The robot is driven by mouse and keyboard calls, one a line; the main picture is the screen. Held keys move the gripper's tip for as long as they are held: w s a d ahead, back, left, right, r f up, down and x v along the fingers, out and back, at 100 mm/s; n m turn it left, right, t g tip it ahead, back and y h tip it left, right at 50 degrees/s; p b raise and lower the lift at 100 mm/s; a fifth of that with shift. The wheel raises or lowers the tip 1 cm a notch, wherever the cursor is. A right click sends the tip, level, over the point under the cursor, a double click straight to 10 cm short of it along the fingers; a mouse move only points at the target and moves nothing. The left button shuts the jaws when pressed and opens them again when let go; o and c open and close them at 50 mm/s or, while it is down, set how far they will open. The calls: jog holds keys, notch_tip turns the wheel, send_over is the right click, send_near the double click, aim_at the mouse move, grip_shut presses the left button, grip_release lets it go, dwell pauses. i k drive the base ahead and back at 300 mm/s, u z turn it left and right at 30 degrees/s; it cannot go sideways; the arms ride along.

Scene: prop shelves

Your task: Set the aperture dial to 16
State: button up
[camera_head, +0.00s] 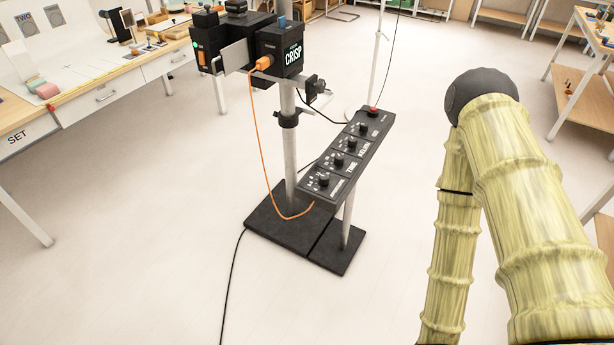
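A black control panel (357,159) stands on a post in the middle of the head view, sloping from lower left to upper right. Several black dials sit along it. The nearest dial (323,181) is at its lower left end, beside a long label too small to read surely; I cannot tell for certain which dial is the aperture one. The dial numbers and pointer settings are too small to read. My arm, with a yellow-green bamboo look, fills the right side, apart from the panel. My gripper is out of the picture.
A red button (373,110) is at the panel's far end. Tables stand left and right. The floor in front is clear except for a black cable (231,275).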

aim_at(324, 178)
jog(key=u, duration=1.35)
jog(key=i, duration=0.5)
jog(key=z, duration=0.25)
